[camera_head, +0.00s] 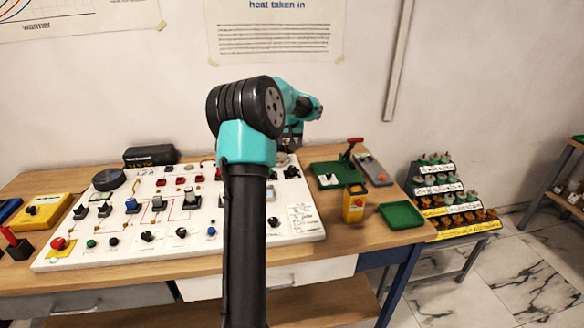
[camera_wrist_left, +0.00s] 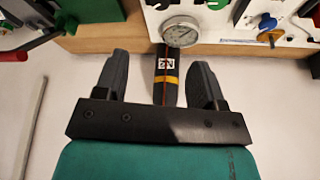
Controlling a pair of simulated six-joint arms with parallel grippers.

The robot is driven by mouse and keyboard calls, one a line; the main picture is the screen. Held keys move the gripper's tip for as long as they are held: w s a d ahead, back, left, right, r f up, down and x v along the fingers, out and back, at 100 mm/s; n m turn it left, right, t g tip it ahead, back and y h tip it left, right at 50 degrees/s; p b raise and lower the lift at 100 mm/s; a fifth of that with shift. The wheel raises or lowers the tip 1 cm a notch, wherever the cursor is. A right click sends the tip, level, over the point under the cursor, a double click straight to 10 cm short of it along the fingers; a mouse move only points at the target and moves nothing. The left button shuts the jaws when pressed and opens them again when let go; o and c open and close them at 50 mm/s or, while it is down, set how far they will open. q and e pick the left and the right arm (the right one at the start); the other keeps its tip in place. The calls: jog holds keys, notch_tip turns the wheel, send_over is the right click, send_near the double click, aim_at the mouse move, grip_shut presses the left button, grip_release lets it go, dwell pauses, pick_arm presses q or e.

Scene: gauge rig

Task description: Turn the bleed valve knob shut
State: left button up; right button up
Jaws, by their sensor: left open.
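My left gripper (camera_wrist_left: 160,68) is open in the left wrist view, its two dark fingers spread apart. A black cylinder (camera_wrist_left: 166,85) with a white label, a yellow band and a red line shows between the fingers, apart from both. A round dial gauge (camera_wrist_left: 181,31) sits at the cylinder's far end. A blue knob (camera_wrist_left: 271,20) and a yellow part (camera_wrist_left: 266,38) are on the white panel to the right. I cannot tell which part is the bleed valve knob. In the head view, my arm hides the area around the gauge and the gripper. No right gripper shows.
The white panel (camera_head: 110,252) with several knobs and switches covers much of the wooden table. A yellow meter (camera_head: 354,204), a green tray (camera_head: 401,215) and a black case (camera_head: 150,155) stand around it. A stepped rack (camera_head: 470,228) is at the right. The wall is behind.

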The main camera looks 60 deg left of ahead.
aim_at(292, 167)
pick_arm(q)
jog(key=x, duration=1.7)
jog(key=shift+f, duration=0.15)
jog(key=shift+c, duration=0.3)
jog(key=c, duration=0.9)
jog(key=shift+o, duration=0.2)
jog(key=shift+m, duration=0.5)
jog(key=shift+s+a+m+t+h, duration=0.1)
jog(key=shift+m+t+h, duration=0.3)
jog(key=shift+m, duration=0.8)
jog(key=shift+m+t+h, duration=0.3)
jog(key=shift+m+h, duration=0.2)
jog(key=shift+m, duration=0.7)
